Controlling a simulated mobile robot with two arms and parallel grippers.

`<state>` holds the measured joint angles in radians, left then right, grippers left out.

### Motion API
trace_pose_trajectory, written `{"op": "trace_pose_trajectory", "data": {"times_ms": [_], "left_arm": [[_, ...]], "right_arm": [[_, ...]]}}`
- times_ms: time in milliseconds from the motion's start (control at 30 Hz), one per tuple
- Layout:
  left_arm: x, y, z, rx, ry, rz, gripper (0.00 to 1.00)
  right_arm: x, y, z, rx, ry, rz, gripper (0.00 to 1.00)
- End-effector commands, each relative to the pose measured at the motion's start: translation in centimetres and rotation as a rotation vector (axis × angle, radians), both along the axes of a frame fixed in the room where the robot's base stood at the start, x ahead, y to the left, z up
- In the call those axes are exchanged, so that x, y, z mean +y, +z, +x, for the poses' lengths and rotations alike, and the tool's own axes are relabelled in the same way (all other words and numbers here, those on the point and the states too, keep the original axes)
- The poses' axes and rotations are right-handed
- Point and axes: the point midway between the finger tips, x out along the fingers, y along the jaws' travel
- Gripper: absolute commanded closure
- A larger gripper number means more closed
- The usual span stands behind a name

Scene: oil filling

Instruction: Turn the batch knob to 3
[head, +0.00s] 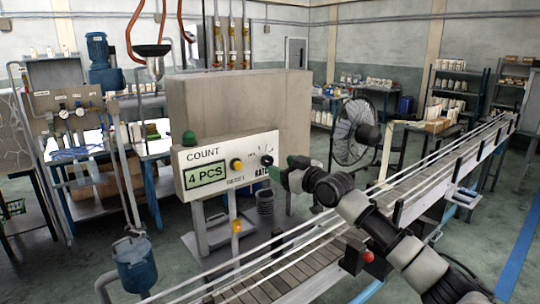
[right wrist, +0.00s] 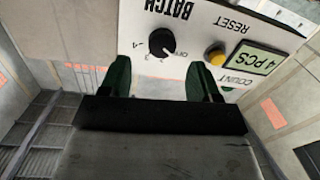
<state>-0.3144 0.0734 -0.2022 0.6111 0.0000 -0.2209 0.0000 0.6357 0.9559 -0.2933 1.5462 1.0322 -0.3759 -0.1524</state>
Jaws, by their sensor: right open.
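The batch knob (head: 266,160) is a small black dial at the right end of the white control panel (head: 230,148). The right wrist view shows the knob (right wrist: 162,42) upside down, with the BATCH lettering and scale marks around it; its exact setting is too small to tell. My right gripper (head: 283,174) is close to the panel, beside the knob, and hides part of the lettering. In the right wrist view its green fingers (right wrist: 160,66) are spread apart and empty, with the knob ahead between them and not touched. My left gripper is out of view.
A yellow reset button (head: 237,164) and a display reading 4 PCS (head: 206,177) sit left of the knob. A green dome (head: 189,138) tops the panel. A conveyor (head: 320,262) runs below my right arm. A grey box (head: 240,105) stands behind the panel.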

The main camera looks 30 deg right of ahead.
Motion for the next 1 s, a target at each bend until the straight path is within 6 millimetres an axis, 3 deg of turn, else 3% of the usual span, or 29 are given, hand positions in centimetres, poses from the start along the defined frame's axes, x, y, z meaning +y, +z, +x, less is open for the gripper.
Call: {"op": "trace_pose_trajectory", "data": {"times_ms": [100,300,433,700,1000], "left_arm": [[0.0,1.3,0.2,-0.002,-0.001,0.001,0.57],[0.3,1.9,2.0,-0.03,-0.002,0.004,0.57],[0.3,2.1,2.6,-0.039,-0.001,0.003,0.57],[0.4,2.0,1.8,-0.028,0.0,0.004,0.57],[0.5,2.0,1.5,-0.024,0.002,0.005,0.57]], "right_arm": [[0.4,0.5,2.3,-0.001,-0.001,0.005,0.38],[0.7,0.1,4.5,-0.001,-0.001,0.002,0.38],[0.8,0.0,5.1,0.0,-0.001,0.001,0.38],[0.8,-0.1,5.1,0.0,0.0,0.0,0.38],[0.8,-0.1,5.1,0.0,-0.001,0.0,0.84]]}}
